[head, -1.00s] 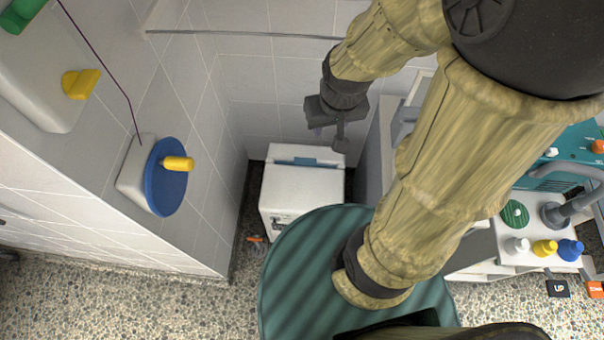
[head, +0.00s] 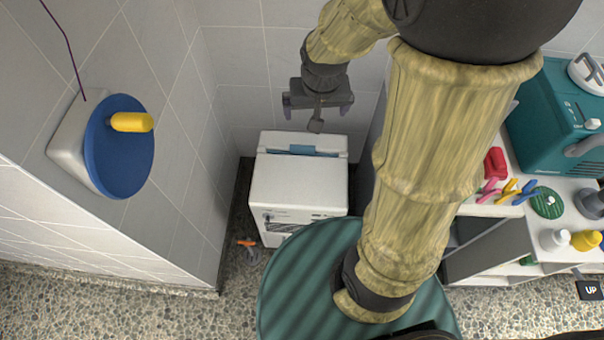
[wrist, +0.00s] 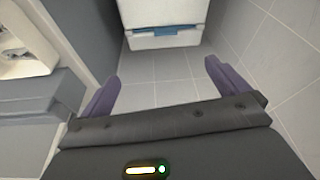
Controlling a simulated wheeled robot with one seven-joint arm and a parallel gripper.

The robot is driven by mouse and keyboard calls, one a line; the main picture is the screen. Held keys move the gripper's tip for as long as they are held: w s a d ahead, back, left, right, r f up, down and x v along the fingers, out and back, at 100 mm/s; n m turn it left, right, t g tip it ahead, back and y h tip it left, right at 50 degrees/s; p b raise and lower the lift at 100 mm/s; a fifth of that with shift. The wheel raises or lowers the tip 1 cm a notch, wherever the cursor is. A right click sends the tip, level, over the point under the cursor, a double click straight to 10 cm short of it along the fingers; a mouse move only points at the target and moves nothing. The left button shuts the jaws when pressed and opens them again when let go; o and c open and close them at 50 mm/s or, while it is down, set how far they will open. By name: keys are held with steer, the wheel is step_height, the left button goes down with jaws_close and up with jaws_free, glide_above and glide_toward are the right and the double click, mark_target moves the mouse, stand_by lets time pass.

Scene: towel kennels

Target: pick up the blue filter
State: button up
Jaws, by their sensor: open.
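The blue filter appears to be the light blue bar (head: 302,149) at the rear top of a small white appliance (head: 297,185) in the head view. In the wrist view the blue piece (wrist: 172,31) shows at the top, on the near edge of the white appliance (wrist: 165,10). My gripper (head: 318,103) hangs beyond the appliance in the head view, close to the blue bar in the picture. In the wrist view my gripper (wrist: 162,73) has its two purple fingers spread, with only tiled surface between them. It is empty and apart from the filter.
Tiled walls stand behind and left of the appliance. A blue disc (head: 120,146) with a yellow handle sticks out from the left wall. A counter at right holds a teal machine (head: 548,125), pegs and bottles. An orange-tipped item (head: 246,243) lies on the floor.

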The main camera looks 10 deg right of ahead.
steer(key=w+f+m+b, duration=0.1)
steer(key=w+f+b, duration=0.3)
steer(key=f+b, duration=0.5)
steer(key=w+a+f+m+t+h+b, duration=0.1)
steer(key=w+f+b, duration=0.3)
steer(key=f+b, duration=0.6)
steer(key=shift+a, duration=0.1)
steer(key=b, duration=0.6)
glide_toward(302, 146)
steer(key=x, duration=0.5)
steer(key=shift+d+f, duration=0.2)
steer(key=shift+d, duration=0.05)
steer(key=shift+s, duration=0.1)
steer(key=b+x, duration=0.3)
steer(key=x, duration=0.2)
steer(key=shift+a+f+b, duration=0.15)
steer(key=shift+b, duration=0.2)
